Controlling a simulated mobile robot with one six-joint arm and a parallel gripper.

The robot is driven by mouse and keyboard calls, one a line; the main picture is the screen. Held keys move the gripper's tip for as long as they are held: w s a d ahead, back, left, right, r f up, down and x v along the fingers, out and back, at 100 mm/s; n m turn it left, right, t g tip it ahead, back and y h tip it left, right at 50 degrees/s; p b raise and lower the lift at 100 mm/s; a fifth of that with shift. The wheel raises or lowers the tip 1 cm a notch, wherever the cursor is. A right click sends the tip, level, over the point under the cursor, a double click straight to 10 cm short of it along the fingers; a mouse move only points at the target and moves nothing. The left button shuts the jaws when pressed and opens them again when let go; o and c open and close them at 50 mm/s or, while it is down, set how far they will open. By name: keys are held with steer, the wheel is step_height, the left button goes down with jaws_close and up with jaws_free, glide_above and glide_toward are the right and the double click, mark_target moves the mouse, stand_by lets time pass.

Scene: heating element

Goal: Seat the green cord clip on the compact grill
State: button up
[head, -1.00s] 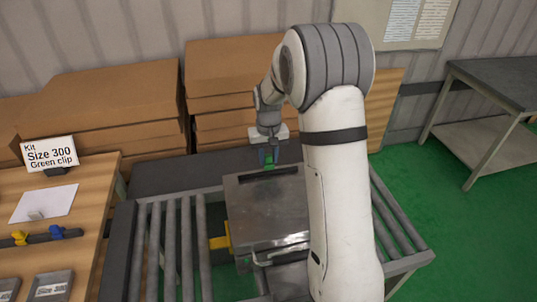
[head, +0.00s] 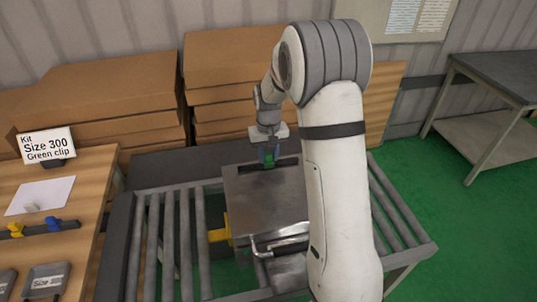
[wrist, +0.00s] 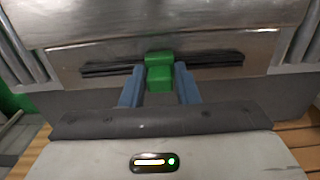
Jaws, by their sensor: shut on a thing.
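The green cord clip (wrist: 159,74) is between the two blue fingers of my gripper (wrist: 160,84) in the wrist view. It also shows as a small green spot in the head view (head: 269,160). My gripper (head: 268,158) is shut on the clip at the far edge of the compact grill (head: 262,205), a metal box on the roller stand. In the wrist view the clip overlaps a long dark slot or rail (wrist: 215,59) across the grill's metal face (wrist: 120,50). I cannot tell whether the clip touches it.
Roller stand bars (head: 170,245) lie left and right of the grill. A yellow part (head: 219,235) is at its left side. Cardboard boxes (head: 100,100) stand behind. A wooden table (head: 90,200) at left holds a kit sign (head: 47,147) and blue and yellow clips (head: 54,225).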

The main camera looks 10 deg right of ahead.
steer(key=o, duration=1)
step_height(320, 180, up, 8)
steer(key=shift+f+b, duration=0.15)
steer(key=shift+b, duration=0.25)
